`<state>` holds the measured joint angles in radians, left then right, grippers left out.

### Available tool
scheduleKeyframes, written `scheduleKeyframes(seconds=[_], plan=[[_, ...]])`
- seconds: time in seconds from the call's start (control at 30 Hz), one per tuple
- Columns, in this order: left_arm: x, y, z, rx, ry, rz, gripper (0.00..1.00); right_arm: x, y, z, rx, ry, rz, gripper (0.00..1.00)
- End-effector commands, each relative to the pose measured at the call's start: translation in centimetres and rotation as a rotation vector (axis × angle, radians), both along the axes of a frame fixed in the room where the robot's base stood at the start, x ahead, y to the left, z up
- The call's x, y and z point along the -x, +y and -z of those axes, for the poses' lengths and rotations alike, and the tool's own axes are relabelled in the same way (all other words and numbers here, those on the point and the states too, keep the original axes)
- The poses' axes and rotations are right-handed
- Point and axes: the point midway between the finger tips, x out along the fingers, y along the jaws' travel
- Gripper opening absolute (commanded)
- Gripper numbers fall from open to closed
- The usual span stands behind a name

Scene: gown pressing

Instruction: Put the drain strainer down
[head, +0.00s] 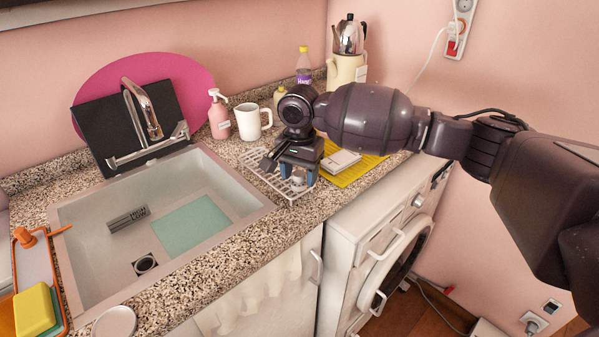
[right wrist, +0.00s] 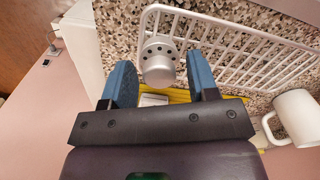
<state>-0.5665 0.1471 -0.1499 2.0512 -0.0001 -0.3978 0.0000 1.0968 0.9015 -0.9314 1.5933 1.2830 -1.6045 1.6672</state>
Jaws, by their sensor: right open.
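The drain strainer (right wrist: 157,62) is a small grey-white round cup with holes. In the right wrist view it is at the edge of the white wire rack (right wrist: 240,54), between and just beyond my fingertips. My right gripper (head: 297,178) is over the rack on the counter, pointing down. Its two blue fingers (right wrist: 161,80) are spread apart, with a gap on both sides of the strainer. I cannot tell whether the strainer rests fully on the rack. My left gripper is not in view.
The sink (head: 90,215) with its dark drain hole (head: 145,264) lies to the left. A white mug (head: 251,122) and a pink soap bottle (head: 219,118) stand behind the rack. A yellow mat (head: 354,172) lies right of it. The washing machine (head: 366,235) is below the counter's right part.

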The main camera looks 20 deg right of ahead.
Motion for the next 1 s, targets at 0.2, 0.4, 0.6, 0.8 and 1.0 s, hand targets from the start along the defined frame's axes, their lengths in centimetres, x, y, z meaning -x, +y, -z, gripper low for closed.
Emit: scheduleKeyframes(seconds=[0.2,0.4,0.6,0.8,1.0], plan=[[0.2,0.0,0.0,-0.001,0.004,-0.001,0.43,0.0,0.0,-1.0,0.000,-0.003,0.001,0.54],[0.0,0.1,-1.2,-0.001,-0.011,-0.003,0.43,0.0,0.1,-4.5,-0.002,-0.006,0.000,0.54],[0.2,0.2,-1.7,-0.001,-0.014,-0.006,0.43,0.0,0.1,-8.4,-0.002,-0.006,-0.001,0.54],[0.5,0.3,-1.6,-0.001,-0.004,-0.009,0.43,0.0,0.0,-11.1,-0.001,-0.003,0.000,0.54],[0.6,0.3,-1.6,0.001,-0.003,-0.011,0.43,0.0,0.0,-12.2,-0.001,-0.001,0.000,0.54]])
